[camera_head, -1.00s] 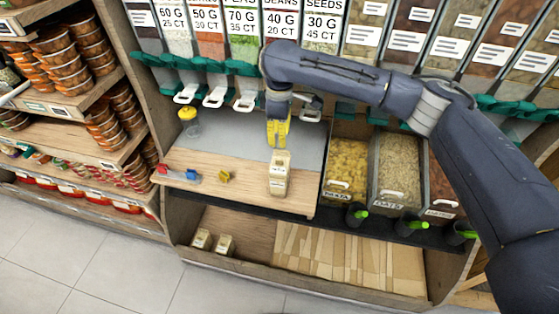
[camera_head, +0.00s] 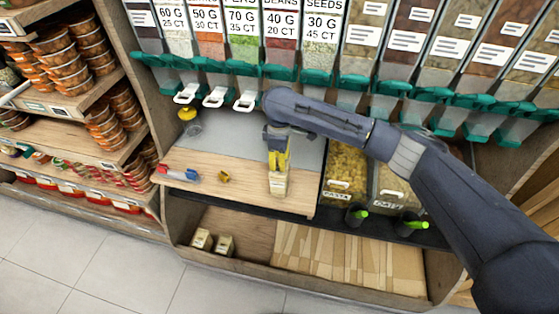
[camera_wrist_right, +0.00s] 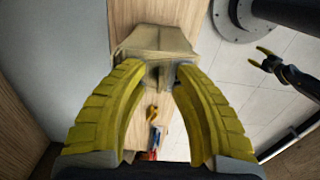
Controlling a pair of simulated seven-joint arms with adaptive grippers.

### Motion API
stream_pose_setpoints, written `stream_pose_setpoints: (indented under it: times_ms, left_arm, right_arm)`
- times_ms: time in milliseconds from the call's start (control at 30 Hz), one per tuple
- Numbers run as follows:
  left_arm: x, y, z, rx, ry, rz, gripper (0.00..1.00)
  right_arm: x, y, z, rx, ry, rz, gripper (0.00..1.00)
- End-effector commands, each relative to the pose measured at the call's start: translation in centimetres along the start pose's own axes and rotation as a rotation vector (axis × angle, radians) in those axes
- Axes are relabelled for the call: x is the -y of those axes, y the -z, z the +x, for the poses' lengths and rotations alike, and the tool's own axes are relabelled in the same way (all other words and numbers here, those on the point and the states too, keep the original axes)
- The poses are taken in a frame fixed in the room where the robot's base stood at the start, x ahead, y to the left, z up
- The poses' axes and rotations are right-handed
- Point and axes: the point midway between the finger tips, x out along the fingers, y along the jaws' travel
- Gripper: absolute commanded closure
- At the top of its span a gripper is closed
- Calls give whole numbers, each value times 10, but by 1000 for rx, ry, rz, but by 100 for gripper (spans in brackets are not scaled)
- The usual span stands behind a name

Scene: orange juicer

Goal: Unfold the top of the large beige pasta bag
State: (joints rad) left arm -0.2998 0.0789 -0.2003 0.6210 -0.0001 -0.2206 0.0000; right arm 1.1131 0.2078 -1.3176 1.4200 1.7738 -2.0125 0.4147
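The beige pasta bag (camera_head: 278,188) stands on the wooden counter near its front edge. My right gripper (camera_head: 278,168) reaches down over its top from behind, hiding part of the top. In the right wrist view the two yellow fingers (camera_wrist_right: 162,72) are apart, with the bag's top (camera_wrist_right: 155,40) at and between the fingertips. I cannot tell whether they pinch it. The top's fold is partly hidden by the fingers. My left gripper is outside the head view; at the right of the wrist view a yellow-fingered gripper (camera_wrist_right: 257,56), apparently my left, is spread open over the floor, away from the bag.
Small beige bags (camera_head: 213,241) sit on the lower shelf. A yellow clip (camera_head: 223,176) and red-blue clips (camera_head: 180,174) lie left of the bag. A yellow-lidded jar (camera_head: 188,118) stands at the back left. Dispensers (camera_head: 245,95) hang behind; a pasta bin (camera_head: 345,165) stands right.

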Motion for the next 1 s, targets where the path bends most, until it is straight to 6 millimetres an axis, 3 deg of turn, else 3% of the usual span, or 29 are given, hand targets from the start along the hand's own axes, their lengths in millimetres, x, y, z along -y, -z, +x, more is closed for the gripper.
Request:
stream_pose_setpoints:
  times_ms: [233,500,1000]
  left_arm:
    - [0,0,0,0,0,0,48]
    - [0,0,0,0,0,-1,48]
    - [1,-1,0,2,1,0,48]
  right_arm:
    - [0,0,0,0,0,0,70]
    - [0,0,0,0,0,0,100]
    - [3,8,-2,-1,-42,-15,100]
